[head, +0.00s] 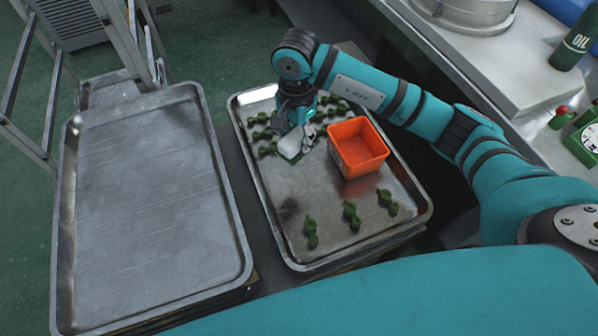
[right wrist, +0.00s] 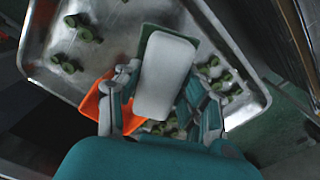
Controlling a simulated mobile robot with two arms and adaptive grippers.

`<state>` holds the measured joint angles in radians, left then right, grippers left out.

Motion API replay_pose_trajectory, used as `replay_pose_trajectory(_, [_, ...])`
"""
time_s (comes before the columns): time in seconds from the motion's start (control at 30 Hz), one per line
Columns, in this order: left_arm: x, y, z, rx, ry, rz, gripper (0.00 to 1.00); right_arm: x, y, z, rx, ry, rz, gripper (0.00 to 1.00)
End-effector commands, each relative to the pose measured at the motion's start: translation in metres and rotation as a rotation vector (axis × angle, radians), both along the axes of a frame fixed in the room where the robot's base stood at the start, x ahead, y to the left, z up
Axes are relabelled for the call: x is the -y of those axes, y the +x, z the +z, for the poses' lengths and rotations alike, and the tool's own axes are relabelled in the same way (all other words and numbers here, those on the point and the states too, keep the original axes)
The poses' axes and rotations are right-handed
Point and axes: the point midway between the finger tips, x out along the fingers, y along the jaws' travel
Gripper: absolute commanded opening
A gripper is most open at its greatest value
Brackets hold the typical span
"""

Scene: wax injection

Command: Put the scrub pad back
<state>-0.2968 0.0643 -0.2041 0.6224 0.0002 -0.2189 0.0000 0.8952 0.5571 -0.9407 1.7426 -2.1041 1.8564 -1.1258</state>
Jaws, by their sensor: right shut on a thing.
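The scrub pad (head: 289,149) has a white side and a green side. My right gripper (head: 300,132) is shut on it over the far part of the right metal tray (head: 268,228). In the right wrist view the pad (right wrist: 165,75) sticks out between the fingers, white face to the camera with green showing along its edge. I cannot tell whether the pad touches the tray. The orange bin (head: 358,148) stands on the tray just right of the gripper; it also shows partly behind the fingers in the right wrist view (right wrist: 90,102). My left gripper is not in view.
Several dark green wax pieces (head: 351,215) lie on the tray, both beyond and in front of the bin. A dark smudge (head: 288,207) marks the tray. An empty metal tray (head: 150,200) stands to the left. A bench (head: 500,70) with an oil bottle (head: 575,42) is at right.

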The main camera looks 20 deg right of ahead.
Motion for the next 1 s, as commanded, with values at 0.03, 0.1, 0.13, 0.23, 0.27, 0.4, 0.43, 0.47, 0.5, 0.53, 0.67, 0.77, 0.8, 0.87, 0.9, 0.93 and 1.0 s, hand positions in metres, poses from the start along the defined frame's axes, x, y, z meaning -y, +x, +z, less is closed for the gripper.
replay_pose_trajectory(0.03, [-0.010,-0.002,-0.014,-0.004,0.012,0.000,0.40,-0.005,0.007,-0.025,-0.007,0.004,-0.115,0.10])
replay_pose_trajectory(0.1, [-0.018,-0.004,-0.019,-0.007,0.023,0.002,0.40,-0.007,0.014,-0.042,-0.006,0.002,-0.260,0.10])
replay_pose_trajectory(0.13, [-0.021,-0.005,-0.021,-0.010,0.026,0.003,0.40,-0.008,0.017,-0.047,-0.005,0.001,-0.307,0.10])
replay_pose_trajectory(0.23, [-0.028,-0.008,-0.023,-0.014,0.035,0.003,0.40,-0.008,0.020,-0.061,-0.004,-0.001,-0.414,0.10])
replay_pose_trajectory(0.27, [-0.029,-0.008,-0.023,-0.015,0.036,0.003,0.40,-0.008,0.021,-0.066,-0.005,-0.002,-0.430,0.10])
replay_pose_trajectory(0.4, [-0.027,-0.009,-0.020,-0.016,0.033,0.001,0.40,-0.008,0.021,-0.091,-0.005,-0.003,-0.453,0.10])
replay_pose_trajectory(0.43, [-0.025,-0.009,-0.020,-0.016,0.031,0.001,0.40,-0.008,0.021,-0.097,-0.005,-0.003,-0.453,0.10])
replay_pose_trajectory(0.47, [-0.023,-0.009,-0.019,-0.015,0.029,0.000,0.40,-0.009,0.021,-0.102,-0.006,-0.002,-0.452,0.10])
replay_pose_trajectory(0.5, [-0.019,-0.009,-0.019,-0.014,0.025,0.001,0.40,-0.009,0.021,-0.108,-0.003,-0.002,-0.450,0.10])
replay_pose_trajectory(0.53, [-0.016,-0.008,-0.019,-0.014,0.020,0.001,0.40,-0.008,0.021,-0.113,-0.004,-0.002,-0.450,0.10])
replay_pose_trajectory(0.67, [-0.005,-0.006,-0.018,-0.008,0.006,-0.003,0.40,-0.008,0.022,-0.123,0.000,-0.001,-0.448,0.10])
replay_pose_trajectory(0.77, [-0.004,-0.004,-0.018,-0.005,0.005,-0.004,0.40,-0.008,0.021,-0.131,-0.003,-0.002,-0.448,0.10])
replay_pose_trajectory(0.8, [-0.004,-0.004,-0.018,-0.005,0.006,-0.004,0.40,-0.009,0.021,-0.136,-0.003,-0.002,-0.448,0.10])
replay_pose_trajectory(0.87, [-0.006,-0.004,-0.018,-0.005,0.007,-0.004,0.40,-0.009,0.021,-0.146,-0.003,-0.001,-0.449,0.10])
replay_pose_trajectory(0.9, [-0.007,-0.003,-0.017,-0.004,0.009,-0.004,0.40,-0.009,0.021,-0.152,-0.004,-0.002,-0.448,0.10])
replay_pose_trajectory(0.93, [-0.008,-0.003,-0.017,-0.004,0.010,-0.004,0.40,-0.009,0.021,-0.155,-0.003,-0.002,-0.448,0.10])
replay_pose_trajectory(1.0, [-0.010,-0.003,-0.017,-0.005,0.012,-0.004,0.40,-0.009,0.022,-0.160,-0.001,-0.001,-0.447,0.10])
